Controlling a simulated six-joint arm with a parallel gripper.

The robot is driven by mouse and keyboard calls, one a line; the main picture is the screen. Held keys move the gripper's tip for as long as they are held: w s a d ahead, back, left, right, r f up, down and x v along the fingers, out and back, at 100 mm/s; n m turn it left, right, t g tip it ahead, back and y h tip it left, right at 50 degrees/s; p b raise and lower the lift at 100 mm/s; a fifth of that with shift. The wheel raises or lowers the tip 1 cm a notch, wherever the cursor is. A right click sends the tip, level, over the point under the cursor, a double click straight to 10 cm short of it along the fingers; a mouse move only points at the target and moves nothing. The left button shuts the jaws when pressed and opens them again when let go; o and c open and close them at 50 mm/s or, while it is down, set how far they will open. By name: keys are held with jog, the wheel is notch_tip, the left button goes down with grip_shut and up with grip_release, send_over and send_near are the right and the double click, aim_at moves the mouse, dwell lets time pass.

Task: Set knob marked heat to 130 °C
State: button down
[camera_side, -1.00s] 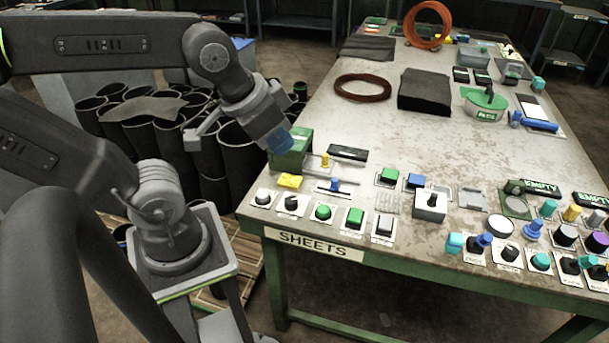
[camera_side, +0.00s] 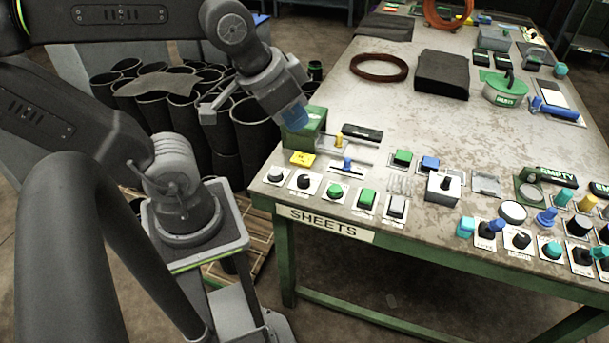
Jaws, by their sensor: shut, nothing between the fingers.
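My gripper (camera_side: 294,117), with blue fingertips, is shut and empty. It hangs by the green box (camera_side: 302,141) at the table's left edge; whether it touches the box I cannot tell. I cannot read a "heat" label or a 130 °C mark on any control. A black knob (camera_side: 304,181) and a grey round control (camera_side: 276,174) sit on white plates at the front left corner.
Green buttons (camera_side: 335,191), a slider with a blue handle (camera_side: 347,165) and a grey box with a knob (camera_side: 443,187) stand near the front. A black block (camera_side: 442,74) and a brown ring (camera_side: 379,67) lie farther back. The table's middle is clear.

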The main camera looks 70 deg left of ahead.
aim_at(304, 178)
jog(key=c, duration=1.6)
grip_release()
jog(key=shift+w+a+f, duration=0.1)
jog(key=shift+w+a, duration=0.05)
jog(key=shift+w, duration=0.05)
jog(key=shift+c, duration=0.2)
jog(key=o, duration=0.6)
jog(key=w+a+f+m+g, duration=0.1)
jog(key=w+a+f, duration=0.1)
jog(key=w+a+f+g, duration=0.1)
jog(key=a+f, duration=0.1)
jog(key=w+a+f+m+g, duration=0.1)
jog(key=w+a+f, duration=0.1)
jog(key=shift+w+a+f+m+y, duration=0.15)
jog(key=shift+w+m+y, duration=0.15)
jog(key=o, duration=0.3)
jog(key=a+f+m+g, duration=0.1)
jog(key=a+f, duration=0.1)
jog(key=w+a+f+m, duration=0.1)
jog(key=a+f, duration=0.1)
jog(key=f, duration=0.1)
jog(key=a+f+g, duration=0.1)
jog(key=a+f, duration=0.2)
jog(key=shift+w+f+m+g, duration=0.15)
jog(key=shift+w+m+g, duration=0.15)
jog(key=shift+w+m, duration=0.1)
notch_tip(304, 178, down, 14)
jog(key=shift+a+f, duration=0.1)
jog(key=c, duration=0.9)
